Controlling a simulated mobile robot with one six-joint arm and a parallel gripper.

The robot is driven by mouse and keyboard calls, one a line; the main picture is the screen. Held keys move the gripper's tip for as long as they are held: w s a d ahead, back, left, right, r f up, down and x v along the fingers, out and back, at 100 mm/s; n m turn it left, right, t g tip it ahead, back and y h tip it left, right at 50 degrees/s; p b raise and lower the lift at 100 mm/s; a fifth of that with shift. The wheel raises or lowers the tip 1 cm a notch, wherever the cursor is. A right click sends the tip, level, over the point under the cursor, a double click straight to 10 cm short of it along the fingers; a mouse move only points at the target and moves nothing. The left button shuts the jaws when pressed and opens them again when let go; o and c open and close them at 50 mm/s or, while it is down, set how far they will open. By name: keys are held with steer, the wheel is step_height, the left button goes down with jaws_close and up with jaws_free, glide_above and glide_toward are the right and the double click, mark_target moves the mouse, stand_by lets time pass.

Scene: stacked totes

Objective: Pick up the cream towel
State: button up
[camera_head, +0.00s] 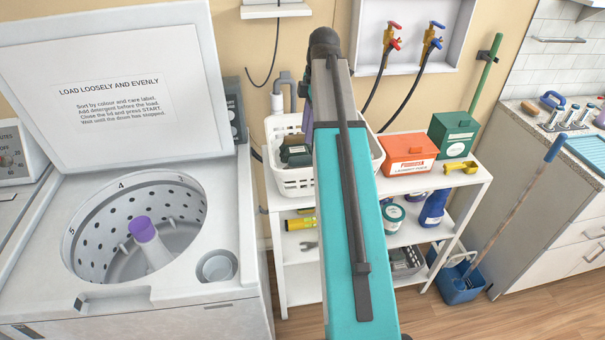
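I see no cream towel in this view. My own teal and grey arm rises through the middle of the picture and hides part of the shelf and of the white basket (291,181). I cannot make out my gripper; its fingers do not show. A dark green and grey item (296,155) shows at the left of the basket, and I cannot tell what it is. The open washer drum (90,240) at the left looks empty around its purple-topped agitator (142,229).
The washer lid (110,130) stands open. On the white shelf (455,181) are an orange box (408,155), a green box (453,134) and a yellow scoop (461,167). A blue bucket (458,286) stands on the floor beside a grey counter cabinet (530,185). Floor is clear at the lower right.

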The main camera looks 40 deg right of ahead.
glide_above(302, 159)
steer(key=shift+s+d+f+p, duration=0.1)
steer(key=shift+d+f+p, duration=0.15)
steer(key=shift+f, duration=1.05)
steer(key=shift+s+d+f+p, duration=0.1)
steer(key=shift+d+f, duration=0.1)
steer(key=shift+f, duration=1.1)
steer(key=shift+f, duration=0.1)
steer(key=shift+w+a+f+p, duration=0.1)
steer(key=shift+f+p, duration=0.2)
steer(key=shift+f, duration=0.55)
steer(key=shift+w+a+f+p, duration=0.15)
steer(key=shift+f+p, duration=0.15)
steer(key=shift+f, duration=0.5)
steer(key=shift+w+a+f+p, duration=0.1)
steer(key=shift+f+p, duration=0.2)
steer(key=shift+f, duration=0.55)
jaws_close()
